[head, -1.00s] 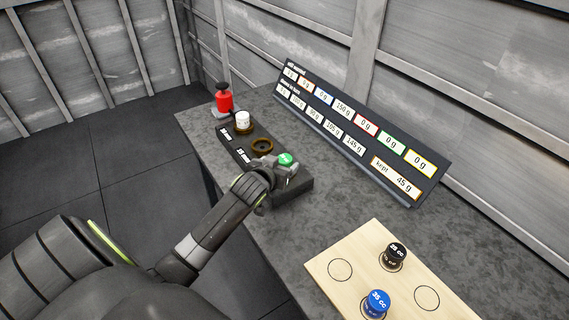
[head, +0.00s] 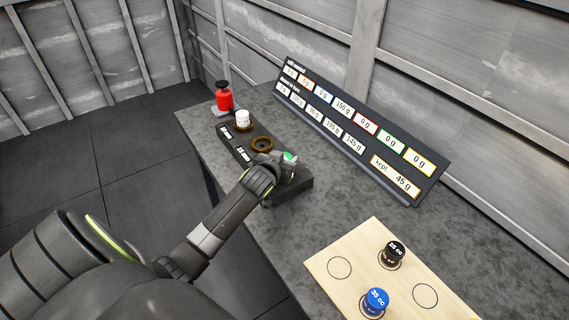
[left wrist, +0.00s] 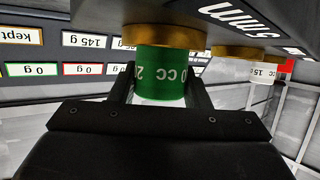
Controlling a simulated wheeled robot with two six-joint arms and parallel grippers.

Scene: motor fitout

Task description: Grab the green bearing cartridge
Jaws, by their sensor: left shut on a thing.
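The green bearing cartridge (head: 290,156) is at the near right end of the dark block on the bench, mostly hidden by my gripper in the head view. My left gripper (head: 287,162) is shut on it, with a finger on each side. In the left wrist view, which is upside down, the cartridge (left wrist: 162,72) is between the fingers (left wrist: 160,92). Its end meets a brass ring (left wrist: 165,36); I cannot tell whether it is seated in the ring. My right gripper is in neither view.
The dark block (head: 302,186) also has an empty brass ring (head: 262,143) and a white cartridge (head: 243,118). A red item (head: 223,97) stands behind. A display board (head: 360,130) lines the bench's back. A wooden board (head: 340,245) holds a black (head: 394,252) and a blue cartridge (head: 376,301).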

